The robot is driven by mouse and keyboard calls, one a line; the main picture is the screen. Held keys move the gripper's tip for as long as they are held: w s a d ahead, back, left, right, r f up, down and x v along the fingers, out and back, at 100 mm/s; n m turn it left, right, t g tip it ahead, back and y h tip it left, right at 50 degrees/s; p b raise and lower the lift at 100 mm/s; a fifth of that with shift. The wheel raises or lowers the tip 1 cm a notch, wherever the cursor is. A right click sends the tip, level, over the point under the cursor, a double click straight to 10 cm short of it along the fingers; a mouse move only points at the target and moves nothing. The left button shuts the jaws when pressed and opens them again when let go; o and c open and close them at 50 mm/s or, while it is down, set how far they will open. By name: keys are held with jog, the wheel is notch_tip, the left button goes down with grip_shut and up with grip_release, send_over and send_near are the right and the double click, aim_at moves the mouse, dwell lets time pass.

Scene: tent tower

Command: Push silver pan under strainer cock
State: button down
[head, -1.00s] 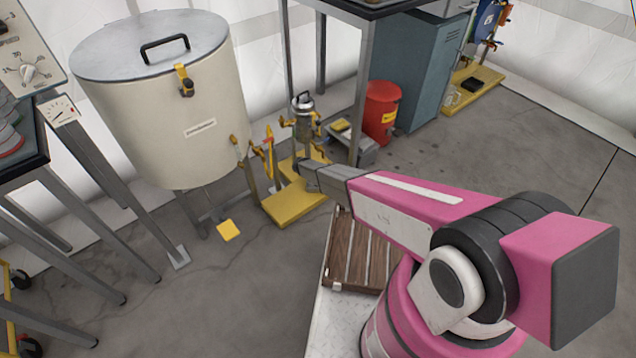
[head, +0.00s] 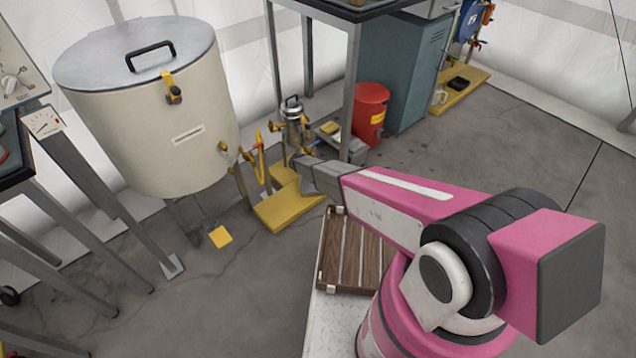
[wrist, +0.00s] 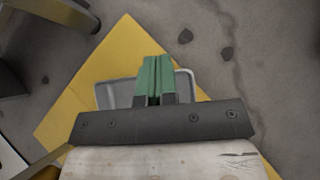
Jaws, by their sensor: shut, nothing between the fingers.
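The strainer (head: 292,126) is a small metal vessel with brass-coloured fittings above a yellow stepped base (head: 285,208). Its individual cock is too small to tell apart. In the wrist view a shallow silver pan (wrist: 184,84) rests on a yellow surface (wrist: 66,118), partly hidden by my gripper. My gripper (wrist: 156,72) has green fingers, closed together with nothing between them, and they lie over the middle of the pan; contact cannot be told. In the head view my gripper's tip is beside the base, below the strainer, and the pan cannot be made out.
A large cream drum (head: 150,120) stands left of the strainer. A red bin (head: 370,112) and a blue-grey cabinet (head: 405,75) stand to the right. A table leg (head: 351,85) rises behind my arm. A slatted wooden piece (head: 350,253) lies near my base. Open floor (head: 500,150) is at right.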

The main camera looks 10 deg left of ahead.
jog(key=w+d, duration=0.2)
jog(key=d, duration=0.7)
jog(key=w+d, duration=0.2)
jog(key=d, duration=0.7)
jog(key=c, duration=1.8)
grip_release()
jog(key=o, duration=0.5)
jog(key=shift+d+r, duration=0.1)
jog(key=shift+r, duration=0.05)
jog(key=shift+c, duration=0.2)
jog(key=shift+o, duration=0.5)
jog(key=s+d+r+m+y, duration=0.1)
jog(key=s+d+r+m, duration=0.2)
jog(key=r, duration=0.4)
jog(key=s+d+r+m+g+y, duration=0.1)
jog(key=s+d+r+m, duration=0.2)
jog(key=r, duration=0.4)
jog(key=shift+s+r, duration=0.2)
jog(key=shift+r, duration=0.1)
jog(key=s+d+r+m+y, duration=0.3)
jog(key=s+r+m, duration=0.4)
jog(key=r, duration=0.7)
jog(key=s+d+r+m+y, duration=0.3)
jog(key=s+r+m, duration=0.4)
jog(key=s+r, duration=0.5)
jog(key=shift+s+d+r+m+g+y, duration=0.3)
jog(key=shift+r+g+y, duration=0.1)
jog(key=shift+r, duration=0.45)
jog(key=shift+a, duration=0.2)
